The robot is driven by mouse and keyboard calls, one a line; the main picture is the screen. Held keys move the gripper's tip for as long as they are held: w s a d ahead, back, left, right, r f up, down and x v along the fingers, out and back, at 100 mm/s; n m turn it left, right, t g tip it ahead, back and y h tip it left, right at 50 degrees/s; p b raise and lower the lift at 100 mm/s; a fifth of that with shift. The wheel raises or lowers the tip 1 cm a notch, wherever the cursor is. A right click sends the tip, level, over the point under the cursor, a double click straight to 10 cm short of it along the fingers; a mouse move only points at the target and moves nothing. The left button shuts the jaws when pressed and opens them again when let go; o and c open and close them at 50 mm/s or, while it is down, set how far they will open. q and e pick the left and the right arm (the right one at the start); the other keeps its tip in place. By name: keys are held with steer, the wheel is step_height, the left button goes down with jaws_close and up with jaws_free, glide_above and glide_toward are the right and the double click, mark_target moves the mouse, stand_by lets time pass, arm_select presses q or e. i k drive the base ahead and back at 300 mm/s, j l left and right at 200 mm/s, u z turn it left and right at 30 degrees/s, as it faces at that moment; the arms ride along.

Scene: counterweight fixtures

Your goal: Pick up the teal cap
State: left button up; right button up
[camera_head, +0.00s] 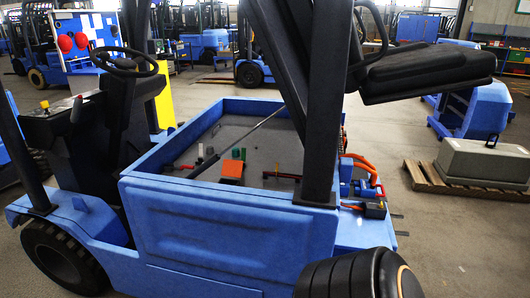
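I cannot make out a clear teal cap. Inside the open grey-floored bay of the blue forklift (230,230) stand small green pieces (236,153), side by side behind an orange-red block (231,171). They are too small to tell whether one is a cap, or whether their green is teal. Neither of my grippers is in view.
A dark rod (240,143) slants across the bay. A red bar (281,176) lies at its right. Black posts (322,110) and a raised black seat (425,72) overhang it. Orange hoses (358,162) sit outside right. A grey block (484,162) rests on a pallet.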

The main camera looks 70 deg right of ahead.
mark_target(235, 151)
steer(key=z, duration=1.9)
steer(key=i+l+u, duration=0.25)
steer(key=u, duration=0.15)
steer(key=i+l+u, duration=0.15)
steer(key=l+u, duration=0.2)
steer(key=l, duration=0.15)
steer(key=i+j, duration=0.1)
steer(key=j, duration=0.7)
steer(key=i+j+z, duration=0.1)
steer(key=j, duration=1.5)
